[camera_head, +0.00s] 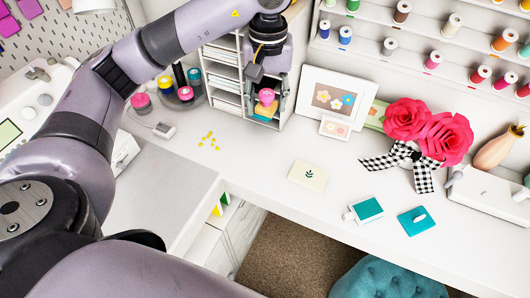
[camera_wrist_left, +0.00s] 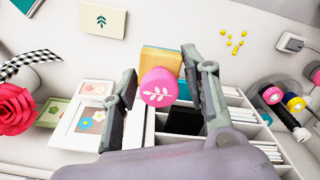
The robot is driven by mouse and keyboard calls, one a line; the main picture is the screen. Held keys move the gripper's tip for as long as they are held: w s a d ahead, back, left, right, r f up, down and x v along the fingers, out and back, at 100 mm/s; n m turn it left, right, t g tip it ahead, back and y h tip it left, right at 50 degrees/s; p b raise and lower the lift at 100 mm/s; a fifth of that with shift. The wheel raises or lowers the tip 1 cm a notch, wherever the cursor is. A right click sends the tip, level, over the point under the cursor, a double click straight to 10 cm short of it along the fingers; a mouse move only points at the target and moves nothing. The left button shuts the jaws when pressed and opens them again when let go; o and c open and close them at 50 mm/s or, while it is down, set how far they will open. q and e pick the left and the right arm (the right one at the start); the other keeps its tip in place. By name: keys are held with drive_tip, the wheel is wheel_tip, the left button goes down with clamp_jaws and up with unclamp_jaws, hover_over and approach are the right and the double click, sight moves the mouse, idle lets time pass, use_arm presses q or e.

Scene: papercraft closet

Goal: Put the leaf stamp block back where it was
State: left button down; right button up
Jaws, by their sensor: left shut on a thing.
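The leaf stamp block has a pink knob with a white leaf print and a wooden base. It shows in the left wrist view (camera_wrist_left: 158,87) and in the head view (camera_head: 266,96). My left gripper (camera_head: 268,92) is shut on it, with a dark finger on each side in the wrist view (camera_wrist_left: 160,72). The block is held in front of the white shelf organizer (camera_head: 222,75); I cannot tell whether it touches anything below. A cream card with a green leaf print (camera_head: 308,175) lies on the desk. My right gripper is not in view.
A teal ink pad (camera_head: 366,209) and its teal lid (camera_head: 417,220) lie at the desk's front right. Flower picture frames (camera_head: 336,97) stand right of the organizer, near red paper flowers (camera_head: 430,130). Yellow scraps (camera_head: 208,141) lie left. The middle desk is mostly clear.

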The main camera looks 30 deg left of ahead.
use_arm(q)
hover_over(267, 163)
wheel_tip(267, 163, down, 6)
wheel_tip(267, 163, down, 8)
drive_tip(key=p, duration=0.3)
drive_tip(key=shift+f, duration=0.45)
wheel_tip(267, 163, down, 4)
drive_tip(key=shift+a+f+p, duration=0.1)
drive_tip(key=shift+p, duration=0.75)
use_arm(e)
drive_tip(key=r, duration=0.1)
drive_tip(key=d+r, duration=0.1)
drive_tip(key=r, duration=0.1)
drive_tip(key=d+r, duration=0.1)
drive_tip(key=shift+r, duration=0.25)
